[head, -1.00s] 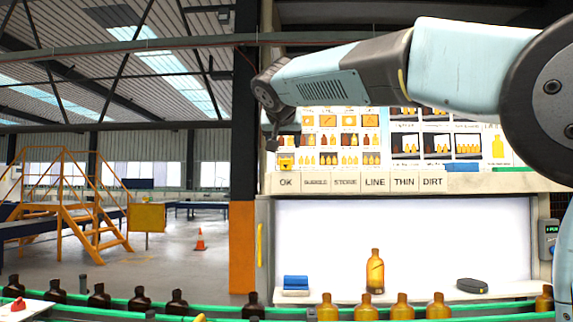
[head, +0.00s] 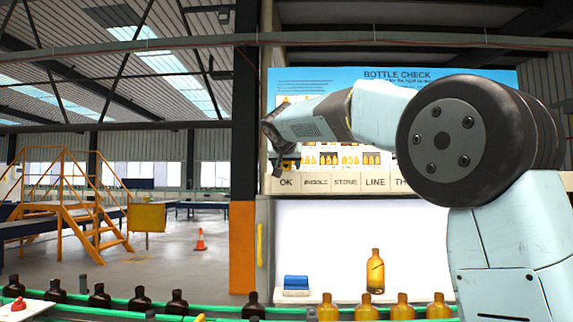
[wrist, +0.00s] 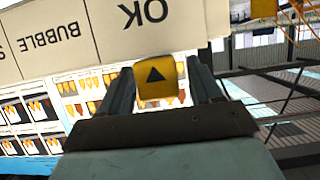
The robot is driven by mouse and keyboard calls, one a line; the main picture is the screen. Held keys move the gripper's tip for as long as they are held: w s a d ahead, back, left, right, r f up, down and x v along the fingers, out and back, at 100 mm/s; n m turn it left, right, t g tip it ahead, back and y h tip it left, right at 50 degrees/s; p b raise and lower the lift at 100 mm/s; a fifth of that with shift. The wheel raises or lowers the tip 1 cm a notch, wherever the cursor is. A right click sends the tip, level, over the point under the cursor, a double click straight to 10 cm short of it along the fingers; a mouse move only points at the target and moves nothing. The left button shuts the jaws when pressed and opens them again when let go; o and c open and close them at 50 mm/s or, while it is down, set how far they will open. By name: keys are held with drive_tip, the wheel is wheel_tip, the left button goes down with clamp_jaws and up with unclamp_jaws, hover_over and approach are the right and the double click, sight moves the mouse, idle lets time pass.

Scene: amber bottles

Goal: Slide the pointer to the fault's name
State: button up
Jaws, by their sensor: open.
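The yellow pointer (wrist: 156,80) with a black triangle sits above the OK label (wrist: 145,12) on the label strip. In the wrist view it is between the two fingers of my gripper (wrist: 158,68), which stand open on either side of it; I cannot tell whether either finger touches it. In the head view my gripper (head: 285,162) is over the OK end of the label strip (head: 330,182) and largely hides the pointer. An amber bottle (head: 375,272) with a dark slanting mark stands in the lit booth.
A blue block (head: 296,283) lies left of the bottle on the booth's shelf. Several bottles stand along the green-railed conveyor (head: 230,309) in front. The bottle check board (head: 300,82) rises behind my arm.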

drive_tip(key=shift+w+d, duration=0.1)
drive_tip(key=shift+c, duration=0.4)
clamp_jaws()
